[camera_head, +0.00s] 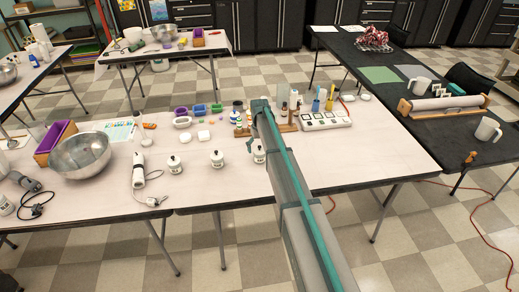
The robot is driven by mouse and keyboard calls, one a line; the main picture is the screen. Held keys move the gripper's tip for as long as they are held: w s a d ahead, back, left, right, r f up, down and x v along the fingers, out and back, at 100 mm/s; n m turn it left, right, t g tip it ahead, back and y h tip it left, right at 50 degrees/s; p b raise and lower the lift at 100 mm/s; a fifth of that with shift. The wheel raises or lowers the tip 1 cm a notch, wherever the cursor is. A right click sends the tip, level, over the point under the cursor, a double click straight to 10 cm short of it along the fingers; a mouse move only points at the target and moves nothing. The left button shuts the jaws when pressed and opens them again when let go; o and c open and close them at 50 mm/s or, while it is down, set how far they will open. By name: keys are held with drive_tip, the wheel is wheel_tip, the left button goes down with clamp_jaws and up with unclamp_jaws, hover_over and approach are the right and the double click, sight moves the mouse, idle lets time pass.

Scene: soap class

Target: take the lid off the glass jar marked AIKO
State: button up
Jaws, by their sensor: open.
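Several small whitish jars with lids and dark lettering stand along the front of the near table. The left jar (174,166), the middle jar (217,159) and the right jar (259,156) form a row. Their lettering is too small to read, so I cannot tell which is marked AIKO. My gripper (252,146) is open at the right jar, by its upper left side. My arm covers part of that jar and most of the gripper. I cannot tell whether the fingers touch the lid.
Clear tabletop (350,165) lies at the right front.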

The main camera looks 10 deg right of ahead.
drive_tip(key=c, duration=0.9)
drive_tip(key=shift+r, duration=0.1)
